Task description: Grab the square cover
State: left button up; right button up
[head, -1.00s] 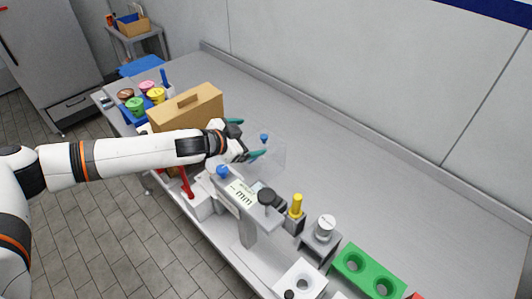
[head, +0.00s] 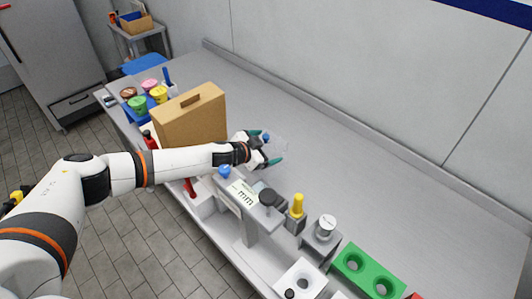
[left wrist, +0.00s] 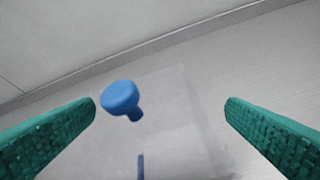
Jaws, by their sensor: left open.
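The square cover is a see-through box with a blue knob on top. In the head view the cover (head: 281,146) is faint, on the grey table just past my left gripper (head: 268,148). Its blue knob (head: 266,137) shows close to the fingers. In the left wrist view the knob (left wrist: 121,98) lies between the two green fingers (left wrist: 161,104), nearer the left one, with a visible gap to each. The clear walls (left wrist: 185,105) show faintly below and right of it. The left gripper is open and empty. My right gripper is not in view.
A brown box with a handle (head: 190,118) stands left of the cover, behind my left arm. A grey device with a display (head: 240,197), a yellow-topped item (head: 297,206) and a green holder (head: 367,272) line the front edge. The table's back right is clear.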

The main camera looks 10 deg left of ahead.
pick_arm(q)
jog(key=c, duration=1.5)
